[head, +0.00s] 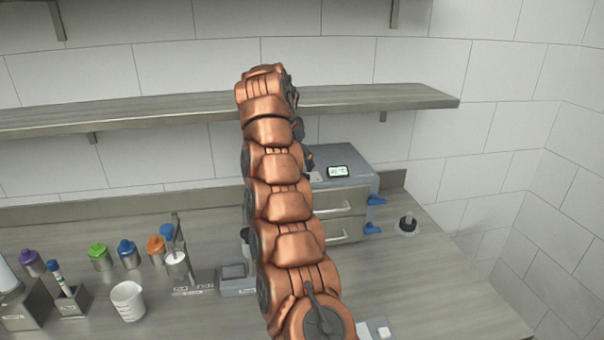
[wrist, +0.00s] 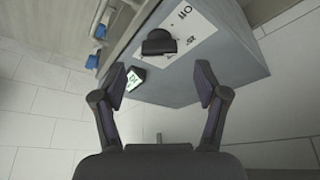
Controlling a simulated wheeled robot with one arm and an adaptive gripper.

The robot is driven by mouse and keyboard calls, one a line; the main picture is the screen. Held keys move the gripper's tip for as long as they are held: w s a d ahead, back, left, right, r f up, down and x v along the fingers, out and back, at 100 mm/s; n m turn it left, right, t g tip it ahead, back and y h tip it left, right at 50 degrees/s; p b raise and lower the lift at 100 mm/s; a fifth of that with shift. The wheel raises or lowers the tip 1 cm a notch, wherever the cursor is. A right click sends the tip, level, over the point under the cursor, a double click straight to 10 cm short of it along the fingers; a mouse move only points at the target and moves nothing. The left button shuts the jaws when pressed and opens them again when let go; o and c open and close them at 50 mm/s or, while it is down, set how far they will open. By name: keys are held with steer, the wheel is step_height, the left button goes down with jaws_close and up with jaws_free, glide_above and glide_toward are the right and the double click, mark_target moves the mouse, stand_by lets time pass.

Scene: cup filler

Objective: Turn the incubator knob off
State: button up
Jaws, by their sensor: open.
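The incubator is a grey box (head: 352,184) on the bench, with a small lit display (head: 338,171) on its top. In the wrist view, the black knob (wrist: 159,42) stands on a white label plate (wrist: 198,28) on the incubator's grey top (wrist: 232,45). The display also shows there (wrist: 135,78), by the left finger. My gripper (wrist: 161,84) is open and empty, its two fingers apart, with the knob ahead of the gap and not between them. In the head view, my copper arm hides the knob and most of the gripper.
A long shelf (head: 390,97) runs along the wall behind my arm. Blue latches (head: 375,200) stick out from the incubator's right side. Several capped bottles (head: 129,254) and a white beaker (head: 128,300) stand at left. The bench at right (head: 440,285) is mostly clear.

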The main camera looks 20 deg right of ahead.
steer(key=shift+x, duration=2.3)
steer(key=shift+c, duration=0.3)
steer(key=c, duration=1.1)
